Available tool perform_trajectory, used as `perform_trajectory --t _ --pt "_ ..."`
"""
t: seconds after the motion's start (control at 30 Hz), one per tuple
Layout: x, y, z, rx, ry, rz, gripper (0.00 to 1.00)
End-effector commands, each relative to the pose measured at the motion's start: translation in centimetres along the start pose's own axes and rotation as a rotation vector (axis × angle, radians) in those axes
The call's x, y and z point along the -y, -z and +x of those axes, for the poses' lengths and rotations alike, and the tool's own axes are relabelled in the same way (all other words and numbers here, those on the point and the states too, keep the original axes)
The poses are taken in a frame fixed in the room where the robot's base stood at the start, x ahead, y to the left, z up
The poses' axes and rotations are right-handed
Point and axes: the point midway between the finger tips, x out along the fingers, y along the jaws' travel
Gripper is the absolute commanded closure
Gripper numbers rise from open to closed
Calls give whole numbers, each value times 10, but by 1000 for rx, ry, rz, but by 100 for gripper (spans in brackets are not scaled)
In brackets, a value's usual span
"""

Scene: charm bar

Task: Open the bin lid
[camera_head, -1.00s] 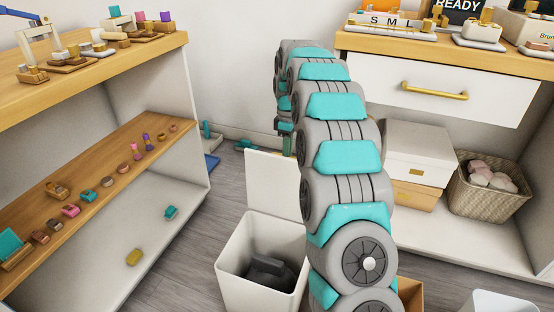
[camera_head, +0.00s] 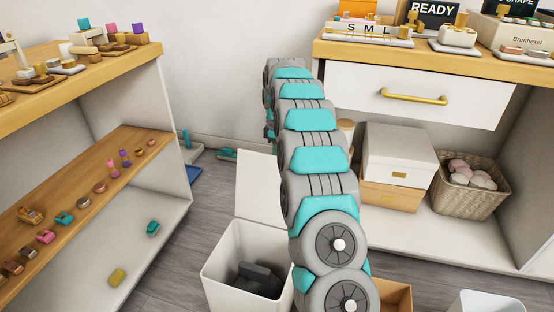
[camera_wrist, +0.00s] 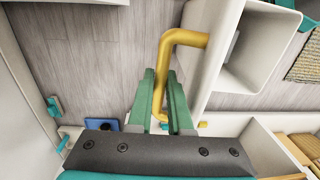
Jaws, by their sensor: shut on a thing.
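The white bin (camera_head: 222,283) stands on the floor at the bottom middle of the head view, its top open and a dark grey object inside. Its white lid (camera_head: 258,185) stands up at the back edge, partly behind my arm. In the wrist view, the green fingers of my gripper (camera_wrist: 164,115) are shut on a bent yellow handle (camera_wrist: 182,38). The handle joins a pale, open-topped box (camera_wrist: 222,58); I cannot tell whether that is the bin. In the head view my gripper is not clearly seen past my arm.
A shelf unit with small charms (camera_head: 85,195) stands at the left. At the right, a cabinet has a white drawer (camera_head: 360,90) with a brass handle. Below it are a lidded box (camera_head: 398,150) and a woven basket (camera_head: 470,205). Grey floor lies between.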

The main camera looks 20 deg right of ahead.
Motion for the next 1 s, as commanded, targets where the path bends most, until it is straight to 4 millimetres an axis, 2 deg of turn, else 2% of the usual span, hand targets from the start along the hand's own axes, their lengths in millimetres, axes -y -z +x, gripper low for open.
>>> perform_trajectory --t 0.13,0.17,0.4,0.8,1.0 --pt "2 2 4 2 6 -3 100" --pt "2 2 4 1 6 -3 80" --pt "1 1 2 0 2 -2 53" --pt "0 1 -1 -1 -2 -1 53" --pt "-2 1 -22 -3 -7 -1 53"
